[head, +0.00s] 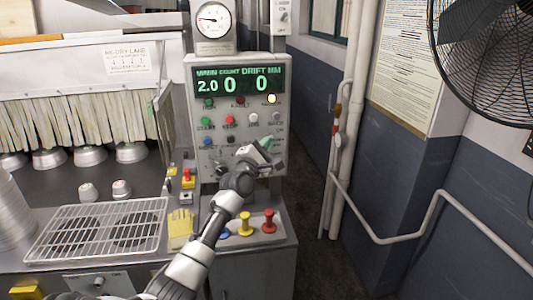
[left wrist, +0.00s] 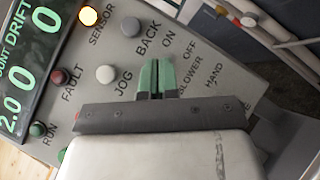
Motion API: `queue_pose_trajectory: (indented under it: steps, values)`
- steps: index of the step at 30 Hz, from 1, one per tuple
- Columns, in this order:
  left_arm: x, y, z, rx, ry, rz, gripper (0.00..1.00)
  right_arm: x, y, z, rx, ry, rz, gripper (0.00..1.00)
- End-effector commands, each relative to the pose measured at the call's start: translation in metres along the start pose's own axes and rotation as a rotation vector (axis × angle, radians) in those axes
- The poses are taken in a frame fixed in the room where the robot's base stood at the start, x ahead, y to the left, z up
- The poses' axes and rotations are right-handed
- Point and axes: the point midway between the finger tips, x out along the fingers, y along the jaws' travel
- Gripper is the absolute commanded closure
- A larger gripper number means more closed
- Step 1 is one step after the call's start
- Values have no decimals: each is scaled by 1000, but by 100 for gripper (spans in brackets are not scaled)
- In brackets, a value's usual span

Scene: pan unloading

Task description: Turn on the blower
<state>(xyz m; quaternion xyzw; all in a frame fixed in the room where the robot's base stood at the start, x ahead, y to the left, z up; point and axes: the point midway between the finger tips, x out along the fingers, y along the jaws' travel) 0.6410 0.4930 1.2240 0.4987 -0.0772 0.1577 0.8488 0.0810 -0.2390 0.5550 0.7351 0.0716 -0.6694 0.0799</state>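The grey control panel (head: 237,150) stands in the middle of the head view, with a green-lit display and several buttons. My left gripper (head: 264,146) is at the panel's lower right part. In the left wrist view its two green fingertips (left wrist: 156,76) are close together, with only a thin dark line between them. They are right beside the BLOWER label (left wrist: 188,73) and its ON and OFF marks. The blower switch itself is hidden behind the fingers, so I cannot tell whether they touch it. My right gripper is in neither view.
A JOG button (left wrist: 105,74) and a BACK button (left wrist: 131,27) are near the fingers. An amber lamp (head: 271,99) is lit. Below the panel stand a red knob (head: 269,221) and a yellow knob (head: 245,224). A wire rack (head: 98,228) lies left.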

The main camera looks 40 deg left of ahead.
Motion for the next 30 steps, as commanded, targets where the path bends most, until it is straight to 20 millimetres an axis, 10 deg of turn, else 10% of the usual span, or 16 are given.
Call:
queue_pose_trajectory:
  steps: [30]
  values:
    - [1, 2, -1, 1, 3, 2, 100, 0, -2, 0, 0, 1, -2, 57]
